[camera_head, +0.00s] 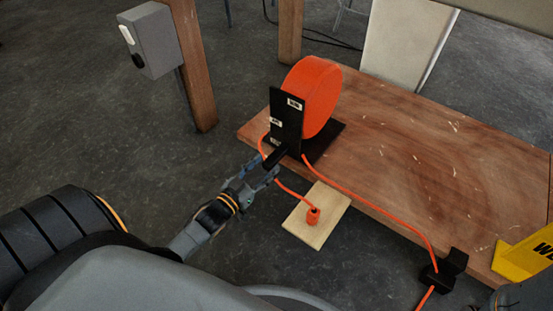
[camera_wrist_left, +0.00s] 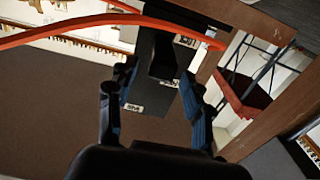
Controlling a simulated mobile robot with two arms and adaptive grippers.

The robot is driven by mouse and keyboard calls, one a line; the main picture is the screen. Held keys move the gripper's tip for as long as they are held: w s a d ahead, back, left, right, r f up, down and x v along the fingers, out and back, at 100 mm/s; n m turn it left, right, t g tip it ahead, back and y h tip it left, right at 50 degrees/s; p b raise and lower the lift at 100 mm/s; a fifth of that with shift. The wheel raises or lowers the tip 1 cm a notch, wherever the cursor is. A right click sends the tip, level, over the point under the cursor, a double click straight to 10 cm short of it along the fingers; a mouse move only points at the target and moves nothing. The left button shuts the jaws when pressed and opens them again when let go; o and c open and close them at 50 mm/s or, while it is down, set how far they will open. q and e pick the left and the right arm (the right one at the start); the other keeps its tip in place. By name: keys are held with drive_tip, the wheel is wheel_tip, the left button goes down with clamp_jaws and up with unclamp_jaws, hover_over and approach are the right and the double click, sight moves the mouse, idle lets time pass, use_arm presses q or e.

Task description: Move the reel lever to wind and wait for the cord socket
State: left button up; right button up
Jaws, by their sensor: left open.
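The orange cord reel (camera_head: 318,92) stands on the left end of the wooden table, in a black bracket (camera_head: 283,110) with small white labels. The black reel lever (camera_head: 275,156) juts from the bracket's front, low down. My left gripper (camera_head: 264,172) is open at the lever. In the left wrist view the lever (camera_wrist_left: 162,58) lies between the spread fingers of the gripper (camera_wrist_left: 156,80); I cannot tell whether they touch it. The orange cord socket (camera_head: 313,215) is on a pale wooden board (camera_head: 333,205) below the table edge, with cord leading to it. My right gripper is not in view.
A second run of orange cord (camera_head: 370,195) goes along the table (camera_head: 430,150) front to a black clip (camera_head: 438,274). A yellow sign (camera_head: 520,260) is at the right. A grey switch box (camera_head: 152,40) is on a wooden post. The table's middle is clear.

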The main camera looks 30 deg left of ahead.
sight(274, 156)
use_arm(q)
drive_tip(key=w+b, duration=0.1)
drive_tip(key=w, duration=0.1)
drive_tip(key=w+b, duration=0.1)
drive_tip(key=w, duration=0.1)
drive_tip(key=shift+w+d+f, duration=0.2)
drive_tip(key=shift+w, duration=0.2)
drive_tip(key=shift+w+r+b, duration=0.15)
drive_tip(key=shift+w+b, duration=0.2)
drive_tip(key=shift+w, duration=0.4)
drive_tip(key=shift+c, duration=0.2)
clamp_jaws()
